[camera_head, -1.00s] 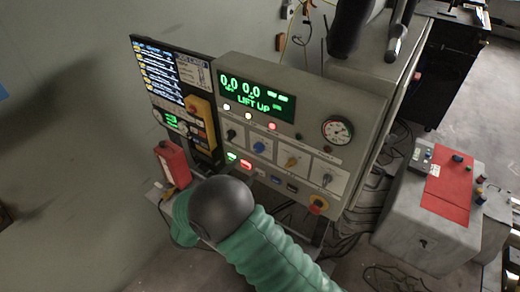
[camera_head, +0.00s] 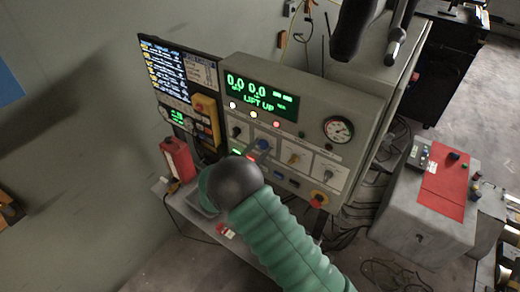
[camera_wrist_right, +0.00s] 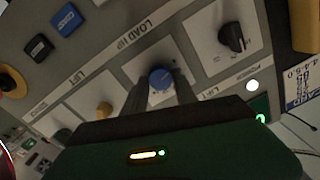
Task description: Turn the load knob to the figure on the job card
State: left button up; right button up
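The blue load knob (camera_head: 264,144) is on the grey control console, and in the right wrist view it (camera_wrist_right: 160,77) shows beside the "LOAD HP" label. My right gripper (camera_head: 261,152) reaches up to it, and in the right wrist view its two fingers (camera_wrist_right: 161,92) stand on either side of the knob. A gap seems to show between fingers and knob, so the gripper looks open around it. What looks like the job card (camera_head: 200,71) is beside the screen; its figures are too small to read there. My left gripper is not in view.
The console (camera_head: 310,100) has a green display reading 0.0 0.0 and "LIFT UP". A black knob (camera_wrist_right: 232,38) and a yellow knob (camera_head: 294,158) flank the blue one. A red emergency button (camera_head: 319,199) is at lower right. A red can (camera_head: 178,159) stands left.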

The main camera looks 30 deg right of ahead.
jog(key=shift+w+a+f, duration=0.1)
jog(key=shift+a+f, duration=0.05)
jog(key=shift+a, duration=0.3)
jog(key=c, duration=0.5)
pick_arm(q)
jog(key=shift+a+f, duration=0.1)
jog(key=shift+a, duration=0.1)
pick_arm(e)
jog(key=shift+d, duration=0.25)
grip_shut()
